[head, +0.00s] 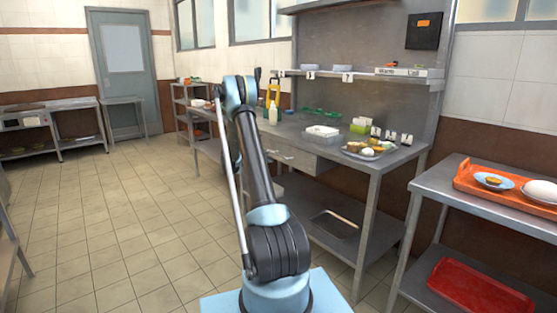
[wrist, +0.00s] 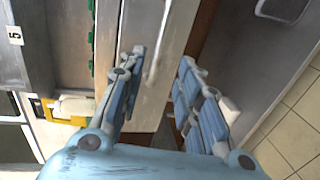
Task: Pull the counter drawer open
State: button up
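The counter drawer (head: 297,159) sits under the steel counter top (head: 300,135) in the head view, its front facing the aisle. It looks shut. In the wrist view the drawer front (wrist: 173,35) shows sideways, with a thin pale bar handle (wrist: 154,62) running along it. My gripper (wrist: 161,62) is open, with one finger on each side of the handle in the picture. Nothing is seen held. I cannot tell whether the fingers touch the handle or the drawer front. In the head view my arm hides the gripper.
A yellow-topped bottle (head: 273,104) stands behind my arm. Tiled floor (head: 110,220) at left is clear.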

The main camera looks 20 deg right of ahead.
jog(key=x, duration=0.9)
jog(key=shift+d, duration=0.35)
grip_shut()
